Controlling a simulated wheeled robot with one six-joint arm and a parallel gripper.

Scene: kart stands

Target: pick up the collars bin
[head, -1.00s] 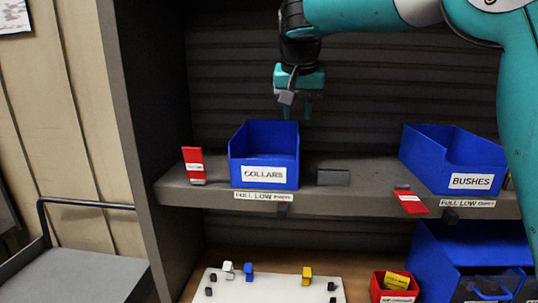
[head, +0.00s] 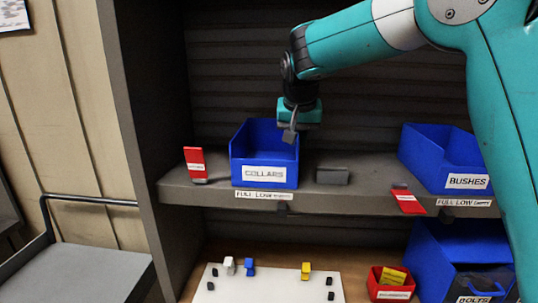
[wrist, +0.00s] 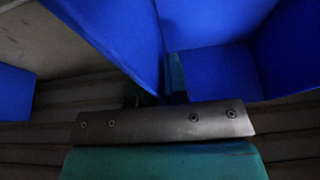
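The collars bin (head: 264,176) is an open blue bin with a white COLLARS label, upright on the grey shelf. My gripper (head: 297,127) is teal and points down at the bin's right rear corner in the head view. Whether the fingers press on the wall cannot be seen.
A red card (head: 195,164) stands left of the bin, and a grey block (head: 332,176) sits just right of it. The blue bushes bin (head: 466,182) is farther right, with another red card (head: 408,200) before it. A white board (head: 270,288) lies below.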

